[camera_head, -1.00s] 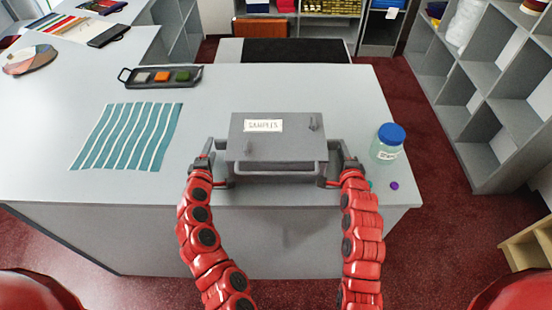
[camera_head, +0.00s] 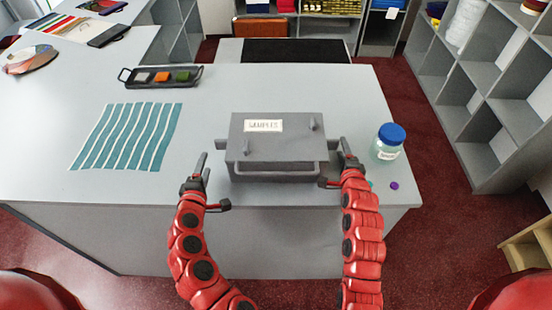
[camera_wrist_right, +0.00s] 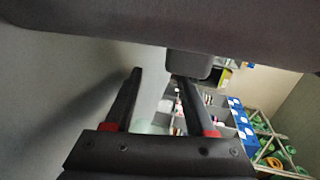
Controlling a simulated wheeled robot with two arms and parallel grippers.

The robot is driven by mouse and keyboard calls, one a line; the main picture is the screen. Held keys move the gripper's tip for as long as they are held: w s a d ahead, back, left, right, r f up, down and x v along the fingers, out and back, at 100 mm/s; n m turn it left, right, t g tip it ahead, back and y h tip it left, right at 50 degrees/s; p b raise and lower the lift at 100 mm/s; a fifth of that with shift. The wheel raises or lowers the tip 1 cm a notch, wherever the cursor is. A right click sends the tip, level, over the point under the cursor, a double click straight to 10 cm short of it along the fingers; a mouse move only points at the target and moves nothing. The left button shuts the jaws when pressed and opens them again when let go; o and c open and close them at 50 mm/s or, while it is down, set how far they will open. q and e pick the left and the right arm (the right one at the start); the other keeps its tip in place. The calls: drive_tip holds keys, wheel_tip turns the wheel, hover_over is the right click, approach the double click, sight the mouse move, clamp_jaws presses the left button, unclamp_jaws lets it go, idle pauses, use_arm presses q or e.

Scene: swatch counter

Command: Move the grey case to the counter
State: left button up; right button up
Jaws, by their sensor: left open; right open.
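The grey case (camera_head: 275,148) with a white "SAMPLES" label sits flat on the grey counter (camera_head: 290,90), near its front edge. My left gripper (camera_head: 203,172) is open and empty, clear of the case's left side. My right gripper (camera_head: 343,163) is by the case's right front corner, close to its handle bar.
A jar with a blue lid (camera_head: 388,141) stands right of the case, close to my right gripper, with small buttons (camera_head: 394,185) in front. A teal striped cloth (camera_head: 128,136) lies left. A dark tray (camera_head: 160,77) stands behind it. The counter behind the case is clear.

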use_arm(q)
drive_tip(key=v, duration=0.3)
drive_tip(key=shift+s+r, duration=0.1)
drive_tip(key=shift+s, duration=0.4)
use_arm(e)
drive_tip(key=shift+s, duration=0.25)
drive_tip(key=v, duration=1.1)
drive_tip(key=shift+s+r, duration=0.15)
drive_tip(key=shift+s, duration=0.1)
